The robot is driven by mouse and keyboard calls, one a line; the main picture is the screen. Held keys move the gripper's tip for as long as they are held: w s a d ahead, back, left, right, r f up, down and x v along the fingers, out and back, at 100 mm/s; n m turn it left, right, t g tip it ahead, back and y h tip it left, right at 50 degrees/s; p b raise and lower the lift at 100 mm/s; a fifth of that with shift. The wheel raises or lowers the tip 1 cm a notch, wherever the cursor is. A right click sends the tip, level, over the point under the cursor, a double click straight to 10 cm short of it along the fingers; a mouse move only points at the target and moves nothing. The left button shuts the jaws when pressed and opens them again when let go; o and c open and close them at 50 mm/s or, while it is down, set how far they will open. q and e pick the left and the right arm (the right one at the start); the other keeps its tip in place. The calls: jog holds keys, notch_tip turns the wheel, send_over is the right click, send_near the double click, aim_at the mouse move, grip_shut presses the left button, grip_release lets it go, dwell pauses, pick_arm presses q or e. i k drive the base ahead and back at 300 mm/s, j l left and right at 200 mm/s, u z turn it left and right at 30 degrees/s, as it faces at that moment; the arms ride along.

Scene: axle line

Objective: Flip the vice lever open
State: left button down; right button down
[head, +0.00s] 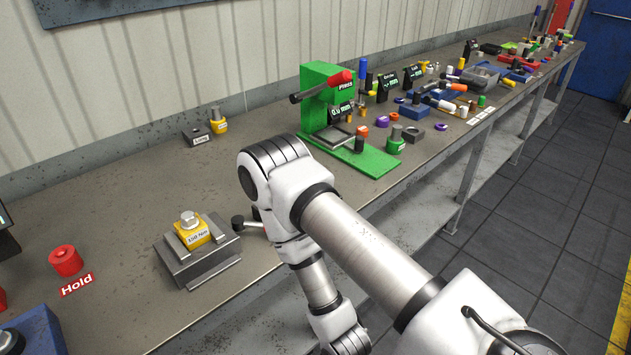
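The vice (212,270) is a grey metal block on the bench at lower left. A yellow block (192,235) labelled "150 Nm", with a silver bolt on top, sits between its jaws. The vice lever (249,224) shows at the vice's right side as a short metal bar with a dark round knob; my white arm partly hides it, so I cannot tell its exact position. That arm enters from lower right, bends above the bench and runs down past the front edge. Neither of my grippers is in the frame.
A green press (325,95) stands behind my arm. A red cylinder (66,261) and a "Hold" label (77,285) lie left of the vice. A dark block (197,135) and a small yellow part (218,125) are at the back. Several tools crowd the bench's far end.

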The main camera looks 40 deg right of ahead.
aim_at(239, 223)
jog(key=l, duration=1.75)
